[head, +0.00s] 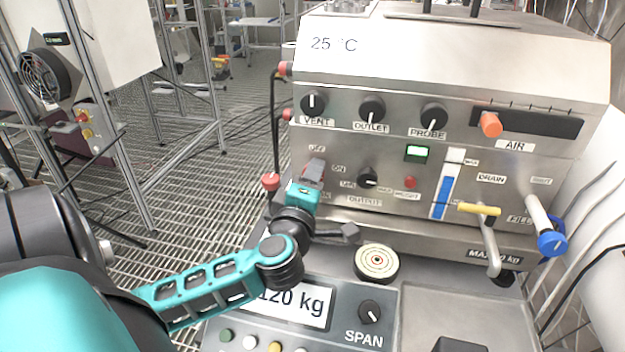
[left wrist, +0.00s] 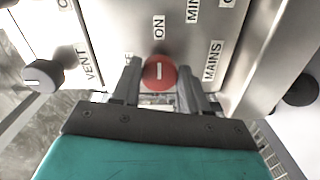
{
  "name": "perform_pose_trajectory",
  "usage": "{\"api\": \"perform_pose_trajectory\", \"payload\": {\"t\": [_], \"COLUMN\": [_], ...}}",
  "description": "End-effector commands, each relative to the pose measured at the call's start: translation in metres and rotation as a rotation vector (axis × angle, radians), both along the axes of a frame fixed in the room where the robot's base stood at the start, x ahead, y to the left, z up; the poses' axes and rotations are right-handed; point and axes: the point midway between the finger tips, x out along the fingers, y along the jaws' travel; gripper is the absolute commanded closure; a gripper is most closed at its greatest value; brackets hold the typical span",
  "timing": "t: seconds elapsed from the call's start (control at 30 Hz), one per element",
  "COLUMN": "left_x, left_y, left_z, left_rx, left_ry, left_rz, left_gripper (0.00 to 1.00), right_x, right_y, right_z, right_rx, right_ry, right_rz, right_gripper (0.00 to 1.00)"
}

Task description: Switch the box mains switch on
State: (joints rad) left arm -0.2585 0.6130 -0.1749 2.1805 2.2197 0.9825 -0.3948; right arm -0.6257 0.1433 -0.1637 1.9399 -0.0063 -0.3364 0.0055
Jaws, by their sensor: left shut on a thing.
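The mains switch is a red round knob with a white bar, clear in the left wrist view (left wrist: 159,72). It sits on the front panel of the steel box (head: 420,50). My left gripper (head: 314,170) is shut on the knob, with one grey finger on each side, as the left wrist view (left wrist: 160,82) also shows. The white bar lines up with the ON label (left wrist: 158,27). The OFF label (head: 316,148) shows in the head view; a finger partly covers it in the wrist view. In the head view the fingers hide the knob. My right gripper is not in view.
VENT (head: 312,103), OUTLET (head: 372,109) and PROBE (head: 433,116) knobs sit above the switch. A green lamp (head: 417,152) is lit. Red plugs with cables (head: 271,181) hang at the box's left side. A scale (head: 300,305) reading 120 kg lies below.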

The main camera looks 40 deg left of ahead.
Motion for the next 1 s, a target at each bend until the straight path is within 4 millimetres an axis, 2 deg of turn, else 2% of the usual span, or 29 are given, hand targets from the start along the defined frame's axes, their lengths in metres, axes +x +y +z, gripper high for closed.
{"api": "perform_pose_trajectory", "payload": {"t": [0.5,0.53,0.8,1.0], "left_x": [0.0,0.0,0.0,-0.0001], "left_y": [0.0003,0.0003,0.0003,0.0001], "left_z": [-0.0004,-0.0004,-0.0002,-0.0001], "left_rx": [0.02,0.02,0.018,0.018], "left_ry": [0.012,0.012,0.01,0.01], "left_rz": [0.001,0.001,0.0,0.0], "left_gripper": [0.87,0.55,0.31,0.31], "right_x": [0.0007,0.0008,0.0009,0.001], "right_y": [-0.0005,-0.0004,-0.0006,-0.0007], "right_z": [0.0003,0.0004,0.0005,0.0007], "right_rx": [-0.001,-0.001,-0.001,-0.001], "right_ry": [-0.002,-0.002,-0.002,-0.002], "right_rz": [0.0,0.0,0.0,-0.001], "right_gripper": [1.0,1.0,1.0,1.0]}}
